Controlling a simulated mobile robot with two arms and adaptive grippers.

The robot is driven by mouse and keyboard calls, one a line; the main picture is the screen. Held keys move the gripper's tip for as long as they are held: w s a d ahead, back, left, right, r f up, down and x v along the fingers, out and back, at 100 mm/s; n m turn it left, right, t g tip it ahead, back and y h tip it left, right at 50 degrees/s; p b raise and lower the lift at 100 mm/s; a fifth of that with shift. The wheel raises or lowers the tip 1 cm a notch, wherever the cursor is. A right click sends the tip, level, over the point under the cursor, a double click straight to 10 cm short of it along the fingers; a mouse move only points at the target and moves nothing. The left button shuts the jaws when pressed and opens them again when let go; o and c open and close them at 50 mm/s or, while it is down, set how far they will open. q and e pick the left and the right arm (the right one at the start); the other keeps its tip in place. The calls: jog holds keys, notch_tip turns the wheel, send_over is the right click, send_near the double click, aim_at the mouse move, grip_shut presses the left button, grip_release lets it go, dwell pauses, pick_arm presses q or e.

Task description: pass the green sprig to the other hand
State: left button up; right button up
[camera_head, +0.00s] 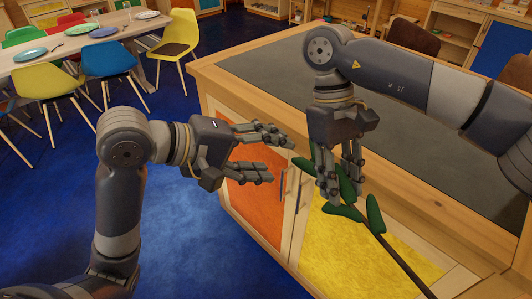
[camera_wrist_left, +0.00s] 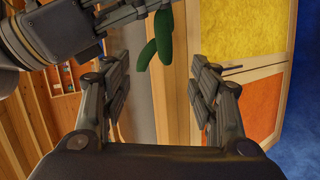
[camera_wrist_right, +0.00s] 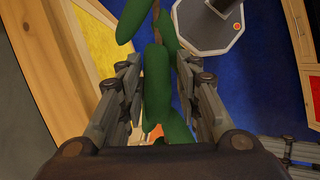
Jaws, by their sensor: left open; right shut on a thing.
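The green sprig (camera_head: 375,214) has a thin dark stem and several thick green leaves. My right gripper (camera_head: 341,190) points down and is shut on the sprig, with the stem slanting down to the right in the head view. In the right wrist view the leaves (camera_wrist_right: 157,80) lie between the fingers (camera_wrist_right: 155,95). My left gripper (camera_head: 272,155) is open and empty, to the left of the sprig, its fingers pointing right toward it. In the left wrist view leaves (camera_wrist_left: 162,35) show beyond and between the open fingers (camera_wrist_left: 165,85), apart from them.
A wooden counter (camera_head: 225,80) with a dark top and orange (camera_head: 257,200) and yellow (camera_head: 350,250) doors stands just behind and below the grippers. A dining table (camera_head: 75,40) with plates and colourful chairs is at the back left. Blue carpet (camera_head: 185,240) is clear at lower left.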

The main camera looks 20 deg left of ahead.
aim_at(305, 160)
pick_arm(q)
jog(key=x, duration=1.1)
jog(key=shift+w+d+f, duration=0.1)
jog(key=shift+w+d, duration=0.05)
jog(key=shift+d, duration=0.25)
jog(key=c, duration=1.1)
jog(key=shift+c, duration=0.3)
pick_arm(e)
jog(key=o, duration=1.1)
jog(key=shift+c, duration=0.2)
